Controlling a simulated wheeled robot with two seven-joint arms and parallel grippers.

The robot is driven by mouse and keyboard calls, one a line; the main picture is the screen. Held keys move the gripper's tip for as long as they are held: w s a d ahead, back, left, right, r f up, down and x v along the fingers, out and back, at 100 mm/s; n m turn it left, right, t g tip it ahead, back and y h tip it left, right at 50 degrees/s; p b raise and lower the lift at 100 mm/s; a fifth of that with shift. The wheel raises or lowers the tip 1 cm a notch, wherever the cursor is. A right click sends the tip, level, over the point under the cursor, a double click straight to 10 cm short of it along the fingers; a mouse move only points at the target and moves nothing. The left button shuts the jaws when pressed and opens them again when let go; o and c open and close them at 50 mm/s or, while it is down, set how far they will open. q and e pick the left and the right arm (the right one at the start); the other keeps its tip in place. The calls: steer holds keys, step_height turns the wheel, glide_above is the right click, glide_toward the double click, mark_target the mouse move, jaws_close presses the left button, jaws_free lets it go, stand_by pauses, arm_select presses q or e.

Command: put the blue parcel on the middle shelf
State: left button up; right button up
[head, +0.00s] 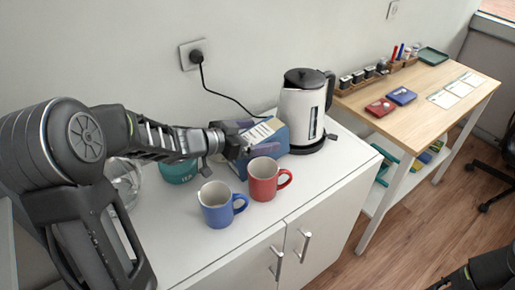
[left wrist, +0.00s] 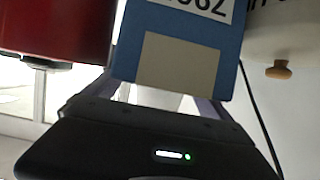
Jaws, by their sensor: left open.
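My left gripper (head: 240,142) is open above the white counter, its tips at a blue box (head: 277,143) with a pale label on top. The box stands behind the red mug and left of the kettle, partly hidden by the gripper. In the left wrist view a blue box (left wrist: 190,25) with a white number label and a beige patch shows just beyond the open left gripper (left wrist: 150,105). I cannot tell whether the fingers touch it. I see no right gripper clearly.
A red mug (head: 264,181) and a blue mug (head: 216,206) stand in front of the gripper. A white kettle (head: 302,112) stands at right. The counter's front right is clear.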

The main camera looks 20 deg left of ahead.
arm_select(q)
steer(key=shift+c, duration=0.5)
jaws_close()
stand_by(0.8)
